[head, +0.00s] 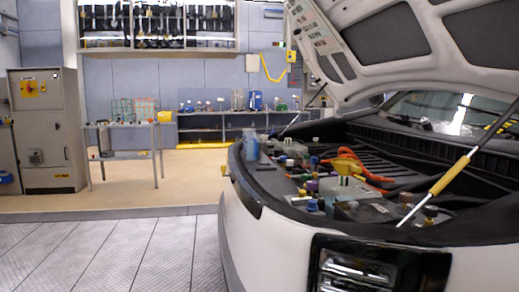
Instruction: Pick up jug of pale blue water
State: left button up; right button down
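A small pale blue-grey container (251,147) stands upright at the left front edge of the car's open engine bay. It may be the jug of pale blue water, but it is too small to be sure. On the back bench stand a clear, pale container (238,99) and a stronger blue container (255,101) beside it. I cannot tell what either holds. Neither of my grippers shows in the head view.
The white car (265,235) with its raised hood (375,45) fills the right side. Its engine bay holds several caps and bottles. A back bench (215,125), a small table (125,126) and a grey cabinet (47,130) stand behind. The floor (110,250) at left is clear.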

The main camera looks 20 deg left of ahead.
aim_at(252, 141)
jog(key=j+z, duration=0.3)
jog(key=z, duration=0.2)
jog(key=j+z, duration=0.45)
jog(key=k+j+z, duration=0.15)
jog(key=j, duration=0.2)
jog(key=k+j+z, duration=0.1)
jog(key=j, duration=0.2)
jog(key=k+j+z, duration=0.15)
jog(key=k+j, duration=0.05)
jog(key=j, duration=0.1)
